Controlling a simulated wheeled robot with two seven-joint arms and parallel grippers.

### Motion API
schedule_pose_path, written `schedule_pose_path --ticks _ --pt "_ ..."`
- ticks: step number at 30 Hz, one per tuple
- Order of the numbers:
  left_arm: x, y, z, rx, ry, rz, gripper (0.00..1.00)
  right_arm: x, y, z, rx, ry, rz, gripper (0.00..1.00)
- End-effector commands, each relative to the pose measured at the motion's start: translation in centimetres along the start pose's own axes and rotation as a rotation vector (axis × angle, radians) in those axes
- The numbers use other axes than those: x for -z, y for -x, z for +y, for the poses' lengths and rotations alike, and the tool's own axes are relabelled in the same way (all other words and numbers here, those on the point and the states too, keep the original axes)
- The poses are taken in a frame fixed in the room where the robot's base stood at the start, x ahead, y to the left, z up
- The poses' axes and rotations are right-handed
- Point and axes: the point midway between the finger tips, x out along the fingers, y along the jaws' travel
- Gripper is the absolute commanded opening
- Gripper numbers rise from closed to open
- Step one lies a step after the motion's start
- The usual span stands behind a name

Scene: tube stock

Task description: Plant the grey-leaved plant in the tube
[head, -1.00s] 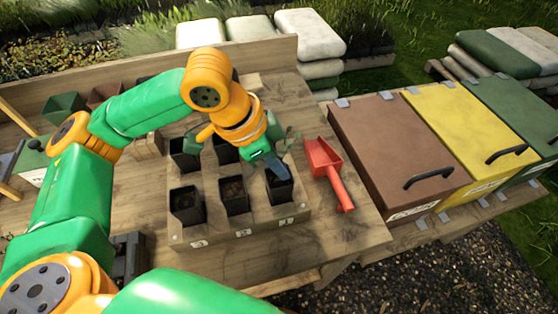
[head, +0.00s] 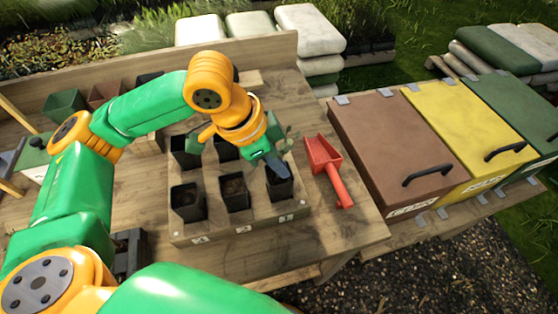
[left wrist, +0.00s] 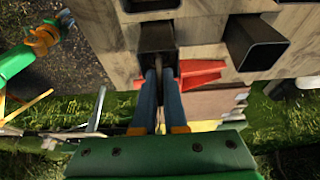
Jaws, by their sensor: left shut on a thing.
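My left gripper (head: 272,165) points down at the front right black square tube (head: 281,188) in the wooden rack. Its blue fingers are close together at the tube's mouth, shut on the plant. A few grey-green leaves (head: 286,142) show beside the gripper; the rest of the plant is hidden by the gripper and tube. In the left wrist view the two fingers (left wrist: 159,75) reach to a dark square tube (left wrist: 157,37), and what lies between them is hard to make out. My right gripper (left wrist: 66,18) shows small at the upper left there; its jaws are unclear.
The wooden rack (head: 215,231) holds several more black tubes, some with soil showing. A red scoop (head: 328,168) lies just right of the rack. Brown, yellow and green lidded bins (head: 398,140) stand further right. Coloured pots (head: 64,104) stand at the back left.

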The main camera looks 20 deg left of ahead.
Motion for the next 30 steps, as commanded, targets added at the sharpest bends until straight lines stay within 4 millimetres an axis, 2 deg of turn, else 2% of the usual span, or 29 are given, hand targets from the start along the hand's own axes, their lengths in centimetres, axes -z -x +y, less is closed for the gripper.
schedule_pose_path --ticks 9,27,28,30 --pt "-0.11 -0.25 0.02 -0.001 0.000 0.000 0.00 0.06 0.62 0.02 0.000 0.000 0.000 0.47" --pt "-0.14 -0.34 0.00 0.000 0.000 0.000 0.00 0.05 0.56 0.02 0.000 0.000 0.000 0.47" --pt "-0.14 -0.34 0.00 0.000 0.000 0.000 0.18 0.05 0.56 0.02 0.000 0.000 0.000 0.47" --pt "-0.14 -0.34 0.00 0.000 0.000 0.000 0.36 0.05 0.56 0.03 0.000 0.000 0.000 0.47"
